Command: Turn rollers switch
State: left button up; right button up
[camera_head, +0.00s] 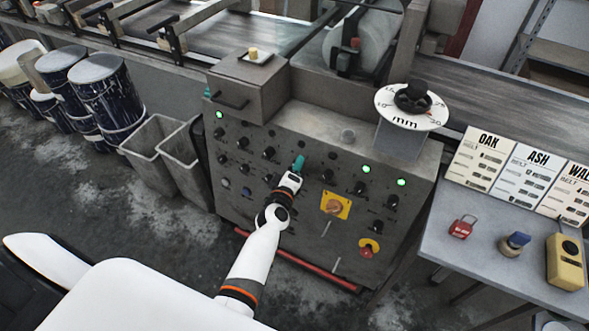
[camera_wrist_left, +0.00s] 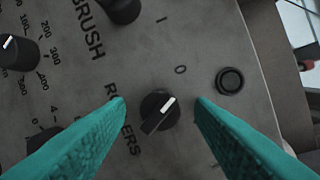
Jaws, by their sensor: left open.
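The rollers switch (camera_wrist_left: 160,111) is a round black knob with a white pointer mark, beside the printed word ROLLERS and near the marks I and 0. Its white mark points up and right in the left wrist view, toward the 0. My left gripper (camera_head: 299,164) is at the front of the grey control panel (camera_head: 235,190). In the left wrist view its two teal fingers stand open on either side of the switch, with gaps showing. The gripper hides the switch in the head view. My right gripper is not in view.
Other knobs surround the switch, including one by BRUSH (camera_wrist_left: 121,9), a knob with a scale (camera_wrist_left: 19,52) and a black button (camera_wrist_left: 229,81). A yellow-plated switch (camera_head: 335,205) and a red button (camera_head: 369,247) sit lower right. A side table (camera_head: 470,265) stands right.

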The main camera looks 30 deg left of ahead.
pick_arm(q)
jog(key=p+v, duration=0.4)
jog(key=v, duration=0.8)
jog(key=s+d+f+m+g+h, duration=0.1)
jog(key=s+d+f+m+g, duration=0.2)
jog(key=f, duration=0.4)
jog(key=s+d+f+m+g+h, duration=0.1)
jog(key=s+f+m+h, duration=0.15)
jog(key=s+f, duration=0.4)
jog(key=s+d+f+m+g, duration=0.2)
jog(key=s+f+m+g, duration=0.15)
jog(key=f, duration=0.55)
jog(key=s+a+f+m+g, duration=0.2)
jog(key=s+f, duration=0.4)
jog(key=s, duration=0.7)
jog(key=s+a+f+m+g, duration=0.3)
jog(key=s+f+m+g, duration=0.2)
jog(key=s, duration=0.8)
notch_tip(320, 180, down, 3)
jog(key=shift+s+a+r+m+y, duration=0.2)
jog(key=shift+m+y, duration=0.15)
jog(key=shift+m, duration=0.65)
jog(key=shift+g, duration=0.25)
